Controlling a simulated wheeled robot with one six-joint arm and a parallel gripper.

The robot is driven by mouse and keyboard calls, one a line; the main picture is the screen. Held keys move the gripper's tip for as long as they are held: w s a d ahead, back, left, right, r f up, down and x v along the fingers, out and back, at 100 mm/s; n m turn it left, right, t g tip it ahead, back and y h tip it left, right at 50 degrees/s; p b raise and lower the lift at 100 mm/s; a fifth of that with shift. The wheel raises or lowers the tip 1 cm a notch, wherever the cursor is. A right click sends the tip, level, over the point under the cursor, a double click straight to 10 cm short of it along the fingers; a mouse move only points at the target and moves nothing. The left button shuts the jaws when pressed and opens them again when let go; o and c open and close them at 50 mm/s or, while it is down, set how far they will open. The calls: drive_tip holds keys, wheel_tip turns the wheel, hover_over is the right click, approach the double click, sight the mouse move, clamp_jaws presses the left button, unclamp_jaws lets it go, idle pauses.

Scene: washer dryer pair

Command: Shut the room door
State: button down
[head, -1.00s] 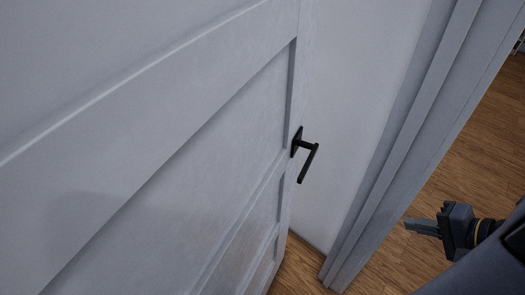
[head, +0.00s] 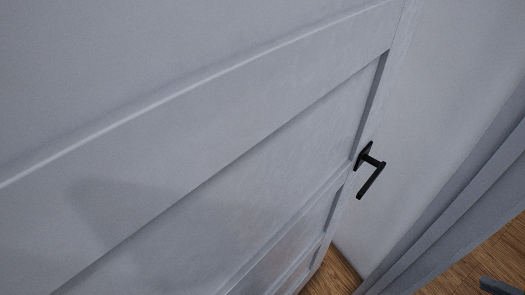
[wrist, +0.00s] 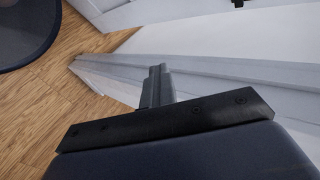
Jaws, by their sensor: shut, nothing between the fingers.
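The white panelled room door (head: 270,160) fills the left and middle of the head view, standing open at an angle to its frame. Its black lever handle (head: 370,172) sits near the door's right edge. The grey-white door frame (head: 465,190) runs down the right side. My gripper (wrist: 157,72) is shut and empty in the wrist view, with the pale frame trim behind its fingertips. In the head view only a dark tip of my gripper (head: 497,286) shows at the lower right corner, apart from the door and handle.
A white wall (head: 425,110) stands behind the door's edge. Wooden floor (head: 335,275) shows in the gap below and right of the frame. In the wrist view, wooden floor (wrist: 45,110) lies at left, with a dark rounded object (wrist: 25,30) at the upper left.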

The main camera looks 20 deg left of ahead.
drive_tip(key=shift+m, duration=0.3)
drive_tip(key=s+d, duration=0.1)
drive_tip(key=d, duration=0.1)
drive_tip(key=s+d, duration=0.1)
drive_tip(key=shift+s+d, duration=0.15)
drive_tip(key=shift+d, duration=0.2)
drive_tip(key=c, duration=2.1)
unclamp_jaws()
drive_tip(key=o, duration=0.4)
drive_tip(key=p+v, duration=0.1)
drive_tip(key=v, duration=0.9)
drive_tip(key=shift+s+r, duration=0.25)
drive_tip(key=shift+s, duration=0.1)
